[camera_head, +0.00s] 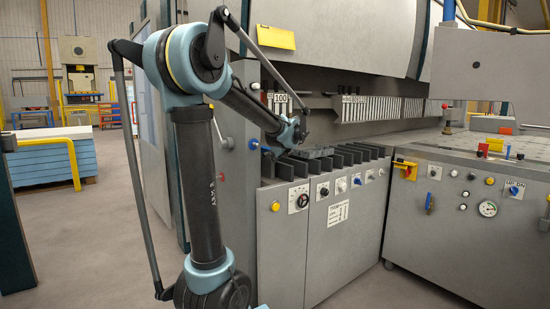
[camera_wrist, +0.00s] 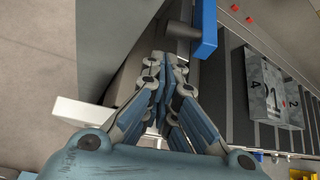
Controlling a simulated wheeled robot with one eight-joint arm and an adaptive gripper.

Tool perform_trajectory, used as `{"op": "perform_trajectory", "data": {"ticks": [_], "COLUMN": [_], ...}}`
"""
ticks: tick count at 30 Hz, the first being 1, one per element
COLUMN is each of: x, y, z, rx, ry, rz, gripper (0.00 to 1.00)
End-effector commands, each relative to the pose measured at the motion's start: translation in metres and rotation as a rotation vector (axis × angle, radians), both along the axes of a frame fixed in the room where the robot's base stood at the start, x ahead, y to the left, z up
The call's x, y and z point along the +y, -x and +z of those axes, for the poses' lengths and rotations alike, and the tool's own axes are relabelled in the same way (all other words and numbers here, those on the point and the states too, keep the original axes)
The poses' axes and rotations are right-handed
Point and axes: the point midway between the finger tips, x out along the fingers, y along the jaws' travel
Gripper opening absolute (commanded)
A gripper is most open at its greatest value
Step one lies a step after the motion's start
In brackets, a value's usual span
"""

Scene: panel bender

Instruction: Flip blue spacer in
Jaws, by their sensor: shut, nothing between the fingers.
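A blue bar (camera_wrist: 205,28), which looks like the blue spacer, sticks out beside a grey edge at the top of the wrist view. In the head view a small blue piece (camera_head: 254,144) shows at the left end of the bender's front; I cannot tell for sure that it is the same part. My gripper (camera_wrist: 164,62) is shut and empty, with its fingertips a little to the left of and below the bar in the wrist view. A dark rounded part lies between them, and contact cannot be told. In the head view my gripper (camera_head: 300,134) is small and partly hidden by my wrist.
Dark slotted plates (camera_head: 340,158) stand on the cabinet right of my gripper. Numbered grey blocks (camera_wrist: 265,88) lie to the right in the wrist view. A tool row (camera_head: 380,108) hangs behind.

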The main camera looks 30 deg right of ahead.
Motion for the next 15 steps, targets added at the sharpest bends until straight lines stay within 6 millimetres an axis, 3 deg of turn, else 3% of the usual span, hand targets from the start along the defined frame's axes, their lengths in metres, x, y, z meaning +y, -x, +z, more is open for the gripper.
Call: {"op": "perform_trajectory", "data": {"ticks": [6, 15], "x": [-0.003, -0.006], "y": [-0.028, -0.044], "z": [-0.019, -0.031], "rx": [0.000, 0.001], "ry": [0.000, 0.001], "rz": [0.003, 0.002], "gripper": [0.00, 0.00]}}
